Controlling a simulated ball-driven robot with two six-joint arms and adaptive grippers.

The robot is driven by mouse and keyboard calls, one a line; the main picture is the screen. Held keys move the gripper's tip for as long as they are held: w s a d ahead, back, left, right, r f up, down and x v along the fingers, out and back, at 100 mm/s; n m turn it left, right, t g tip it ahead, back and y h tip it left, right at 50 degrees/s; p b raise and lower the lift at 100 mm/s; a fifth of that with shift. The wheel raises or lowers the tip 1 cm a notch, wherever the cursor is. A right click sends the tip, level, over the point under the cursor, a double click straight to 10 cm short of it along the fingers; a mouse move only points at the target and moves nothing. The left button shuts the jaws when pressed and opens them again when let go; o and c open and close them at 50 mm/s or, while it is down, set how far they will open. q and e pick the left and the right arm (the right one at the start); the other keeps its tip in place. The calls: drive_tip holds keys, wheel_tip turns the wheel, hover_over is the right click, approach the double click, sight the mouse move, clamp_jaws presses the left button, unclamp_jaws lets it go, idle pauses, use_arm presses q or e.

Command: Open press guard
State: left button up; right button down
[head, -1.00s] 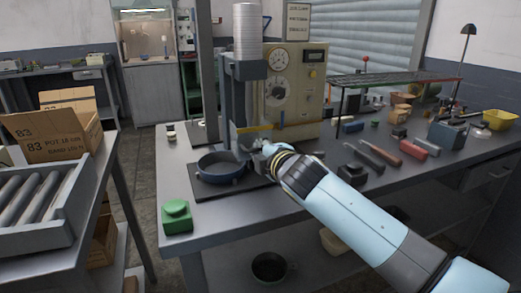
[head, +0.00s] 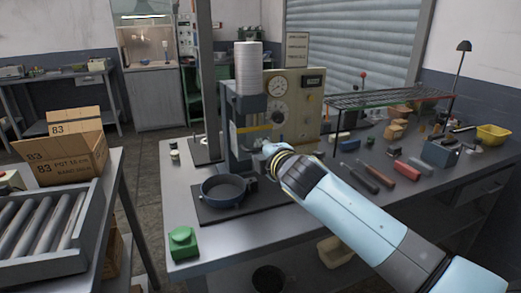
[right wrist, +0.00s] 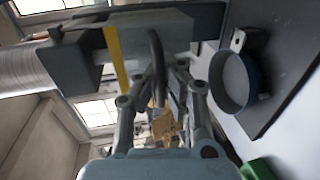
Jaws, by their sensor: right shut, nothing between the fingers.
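The press (head: 248,105) stands on the bench with a coiled white column on top. Its guard shows as a yellow-edged bar (head: 255,127) just under the press head; the yellow strip also shows in the right wrist view (right wrist: 116,58). A dark blue pan (head: 222,190) sits on the dark base plate below the guard, and also shows in the right wrist view (right wrist: 234,82). My right gripper (head: 268,151) is shut and empty, close to the guard's front right side; I cannot tell whether it touches. My left gripper is out of view.
A green button box (head: 183,242) stands at the bench's front left corner. A gauge panel (head: 293,105) is behind the press. A wire rack (head: 390,97) and tools lie to the right. A roller tray (head: 45,228) and cartons (head: 62,158) are at left.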

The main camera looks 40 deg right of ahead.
drive_tip(key=c, duration=2)
unclamp_jaws()
drive_tip(key=o, duration=0.6)
drive_tip(key=shift+f, duration=0.1)
drive_tip(key=shift+s, duration=0.1)
drive_tip(key=v, duration=1.2)
